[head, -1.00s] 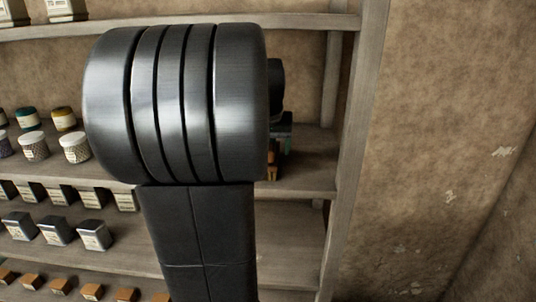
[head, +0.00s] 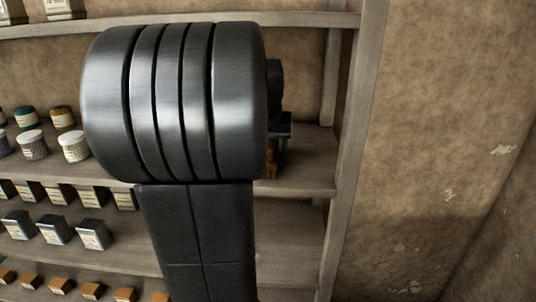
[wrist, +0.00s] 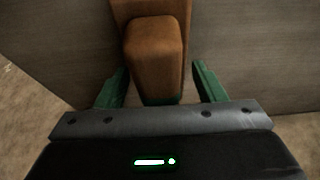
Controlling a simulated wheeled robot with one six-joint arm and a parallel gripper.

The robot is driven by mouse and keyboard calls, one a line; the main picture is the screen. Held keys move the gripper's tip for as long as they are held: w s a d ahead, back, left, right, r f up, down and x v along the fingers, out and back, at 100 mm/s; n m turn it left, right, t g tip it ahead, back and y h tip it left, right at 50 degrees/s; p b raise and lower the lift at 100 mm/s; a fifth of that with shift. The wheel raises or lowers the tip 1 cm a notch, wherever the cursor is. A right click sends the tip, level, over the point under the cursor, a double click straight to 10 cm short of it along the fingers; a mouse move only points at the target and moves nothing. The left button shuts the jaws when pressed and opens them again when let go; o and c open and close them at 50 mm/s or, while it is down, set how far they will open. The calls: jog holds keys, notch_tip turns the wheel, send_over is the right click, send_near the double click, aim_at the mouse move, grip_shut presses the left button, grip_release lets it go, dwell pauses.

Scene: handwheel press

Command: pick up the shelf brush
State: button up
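A brown, wooden-looking block with rounded edges, which I take to be part of the shelf brush (wrist: 155,58), stands in the middle of the wrist view. My gripper (wrist: 161,80) is open, with one green finger on each side of the block. A gap shows on the right; the left finger is close to the block, and I cannot tell if it touches. No bristles show. In the head view my arm hides most of the gripper; a small orange-brown piece of the brush (head: 271,163) shows past the arm's right edge, above the middle shelf.
The shelf unit's right upright (head: 352,150) stands just right of my gripper, with bare wall beyond. Jars (head: 75,146) stand on the middle shelf at left. Grey-labelled boxes (head: 92,235) and small orange-brown blocks (head: 92,291) line the lower shelves. The upper shelf (head: 300,20) runs above.

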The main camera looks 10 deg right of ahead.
jog(key=c, duration=0.9)
jog(key=shift+c, duration=0.2)
jog(key=shift+r, duration=0.2)
